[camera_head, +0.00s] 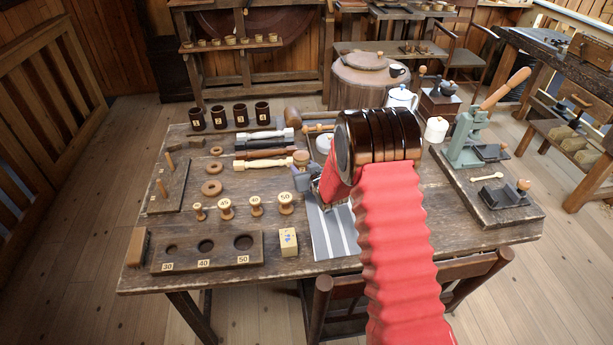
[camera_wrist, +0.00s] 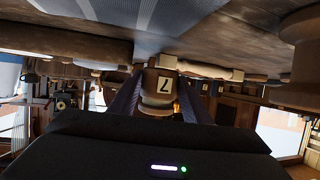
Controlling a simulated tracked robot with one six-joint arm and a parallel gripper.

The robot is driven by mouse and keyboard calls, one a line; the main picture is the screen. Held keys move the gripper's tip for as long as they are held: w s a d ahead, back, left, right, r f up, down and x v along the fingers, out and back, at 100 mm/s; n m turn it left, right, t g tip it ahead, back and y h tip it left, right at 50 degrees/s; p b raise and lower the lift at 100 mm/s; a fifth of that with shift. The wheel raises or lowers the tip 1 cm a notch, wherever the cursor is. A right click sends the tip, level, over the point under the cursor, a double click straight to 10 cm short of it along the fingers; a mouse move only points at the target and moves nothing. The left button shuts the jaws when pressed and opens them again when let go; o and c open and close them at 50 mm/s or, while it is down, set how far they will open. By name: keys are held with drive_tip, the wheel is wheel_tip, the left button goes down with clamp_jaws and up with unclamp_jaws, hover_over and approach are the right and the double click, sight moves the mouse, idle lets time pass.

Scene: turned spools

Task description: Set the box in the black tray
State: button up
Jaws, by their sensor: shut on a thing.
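A small pale wooden box (camera_head: 288,241) with blue marks on its face sits near the table's front edge. My gripper (camera_head: 303,178) is over the middle of the table, left of my red arm sleeve. It is shut on a round brown wooden piece (camera_head: 301,158), partly hidden by the jaws. In the wrist view this wooden piece (camera_wrist: 158,92) sits between the fingers and bears a pale label with a dark mark. A black tray-like piece (camera_head: 503,195) lies on the board at the right, beside a wooden-knobbed part; I cannot tell if it is the named tray.
Several small spools (camera_head: 255,206) stand left of my gripper, behind a holed gauge board (camera_head: 206,251). Dark numbered cups (camera_head: 220,117) line the back left. A green press (camera_head: 468,140) stands at the right. A grey striped mat (camera_head: 333,236) lies under my arm.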

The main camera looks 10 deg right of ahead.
drive_tip(key=shift+f, duration=1.9)
drive_tip(key=shift+f, duration=0.2)
drive_tip(key=o, duration=0.8)
drive_tip(key=shift+s, duration=0.1)
drive_tip(key=shift+f, duration=0.1)
drive_tip(key=shift+s+r, duration=0.15)
drive_tip(key=shift+r, duration=0.15)
drive_tip(key=v, duration=1.1)
drive_tip(key=shift+s+d+r, duration=0.15)
drive_tip(key=shift+s+r, duration=0.1)
drive_tip(key=shift+r, duration=0.05)
